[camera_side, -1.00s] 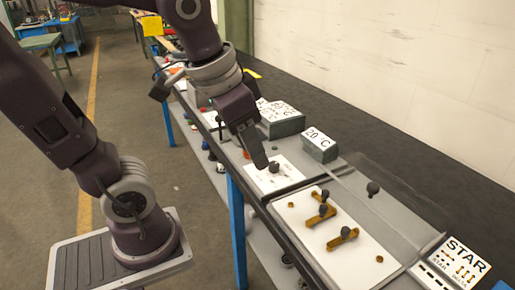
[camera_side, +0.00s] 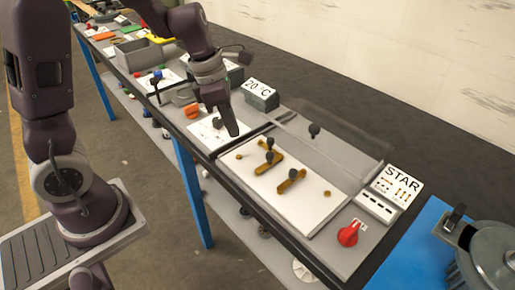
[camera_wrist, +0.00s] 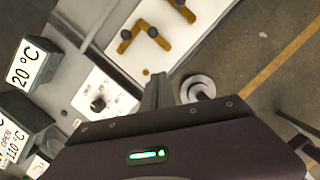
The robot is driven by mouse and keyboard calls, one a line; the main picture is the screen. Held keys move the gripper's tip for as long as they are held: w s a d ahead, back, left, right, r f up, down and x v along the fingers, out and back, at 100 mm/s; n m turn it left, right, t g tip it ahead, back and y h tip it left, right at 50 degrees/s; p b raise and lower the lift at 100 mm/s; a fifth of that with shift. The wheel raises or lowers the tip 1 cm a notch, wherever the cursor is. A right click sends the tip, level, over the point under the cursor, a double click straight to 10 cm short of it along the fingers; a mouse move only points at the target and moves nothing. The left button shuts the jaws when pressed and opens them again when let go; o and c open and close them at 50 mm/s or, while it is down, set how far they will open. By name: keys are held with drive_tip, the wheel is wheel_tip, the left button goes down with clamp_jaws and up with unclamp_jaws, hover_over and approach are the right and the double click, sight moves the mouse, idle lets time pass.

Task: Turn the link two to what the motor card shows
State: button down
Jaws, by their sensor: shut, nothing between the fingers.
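The white link board (camera_side: 305,205) carries brass link bars with black knobs. Two bars meet near the middle of the board, the link bar (camera_side: 268,167) among them, and another link bar (camera_side: 291,182) lies nearer the right. Which one is link two I cannot tell. They show at the top of the wrist view, as an angled pair (camera_wrist: 130,38) and a bar partly cut off (camera_wrist: 179,13). The motor card (camera_side: 400,187) reads STAR above small link drawings. My gripper (camera_side: 234,132) is shut and empty, above the gap between the link board and the panel to its left; its fingers (camera_wrist: 158,90) point toward the board.
A white panel with a black knob (camera_side: 217,123) lies left of the board. A 20 °C block (camera_side: 262,96) stands behind. A clear sheet with a black knob (camera_side: 314,130) is behind the links. A red knob (camera_side: 349,233) and a blue-based motor (camera_side: 490,250) are right.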

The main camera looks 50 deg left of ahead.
hover_over(265, 166)
drive_tip(key=s+a, duration=0.4)
wheel_tip(265, 166, down, 8)
drive_tip(key=shift+s+a+r, duration=0.15)
drive_tip(key=shift+w+d, duration=0.65)
drive_tip(key=shift+w, duration=0.2)
drive_tip(key=shift+w+d, duration=0.6)
drive_tip(key=shift+w, duration=0.25)
drive_tip(key=shift+s+d, duration=0.1)
drive_tip(key=shift+d, duration=1.35)
drive_tip(key=shift+w+d, duration=0.25)
drive_tip(key=shift+d, duration=0.35)
drive_tip(key=shift+w+d, duration=0.2)
drive_tip(key=shift+d, duration=0.4)
drive_tip(key=n, duration=0.2)
drive_tip(key=d+n, duration=0.1)
drive_tip(key=shift+w+y, duration=0.3)
drive_tip(key=shift+w, duration=0.1)
drive_tip(key=shift+a, duration=0.1)
